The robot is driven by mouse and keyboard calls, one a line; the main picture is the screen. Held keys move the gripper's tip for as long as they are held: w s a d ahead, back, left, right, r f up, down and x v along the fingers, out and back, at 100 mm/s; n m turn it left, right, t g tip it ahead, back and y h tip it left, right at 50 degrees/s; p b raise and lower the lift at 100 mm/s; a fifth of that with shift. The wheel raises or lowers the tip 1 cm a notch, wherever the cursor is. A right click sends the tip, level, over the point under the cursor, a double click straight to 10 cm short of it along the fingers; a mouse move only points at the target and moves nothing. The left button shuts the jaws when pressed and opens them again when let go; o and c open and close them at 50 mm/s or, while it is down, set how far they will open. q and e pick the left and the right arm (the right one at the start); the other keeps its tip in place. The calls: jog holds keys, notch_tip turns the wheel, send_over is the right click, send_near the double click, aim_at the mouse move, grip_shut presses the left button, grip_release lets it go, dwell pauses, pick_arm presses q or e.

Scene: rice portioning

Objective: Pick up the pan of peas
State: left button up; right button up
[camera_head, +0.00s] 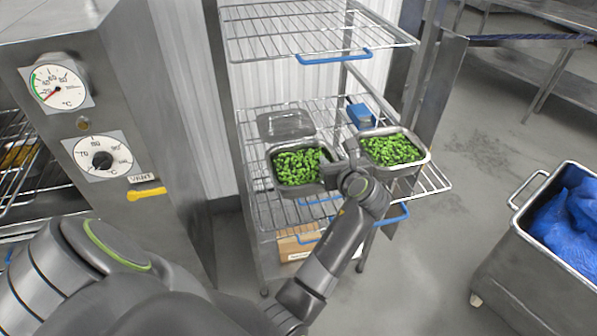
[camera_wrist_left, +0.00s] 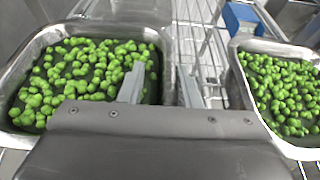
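Two metal pans of green peas sit side by side on a wire shelf of the rack. The left pan of peas (camera_head: 297,166) also shows at the left of the left wrist view (camera_wrist_left: 165,62). The right pan of peas (camera_head: 392,150) shows at the right of that view (camera_wrist_left: 290,95). My left gripper (camera_head: 340,163) is between the pans, at the right wall of the left pan. In the left wrist view its fingers (camera_wrist_left: 160,86) are apart, one over the left pan's inside and one outside its wall. Contact with the rim is unclear. My right gripper is out of view.
A lidded or empty metal pan (camera_head: 286,124) and a blue object (camera_head: 361,115) are farther back on the shelf. Another wire shelf (camera_head: 300,38) is above. An oven-like cabinet (camera_head: 130,130) stands left, and a metal bin (camera_head: 530,265) with blue bags right. Floor between is clear.

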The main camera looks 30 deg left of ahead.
pick_arm(q)
jog(key=shift+s+d+r, duration=0.1)
jog(key=shift+d+r, duration=0.05)
jog(key=shift+d, duration=0.05)
jog(key=shift+c, duration=1.3)
grip_shut()
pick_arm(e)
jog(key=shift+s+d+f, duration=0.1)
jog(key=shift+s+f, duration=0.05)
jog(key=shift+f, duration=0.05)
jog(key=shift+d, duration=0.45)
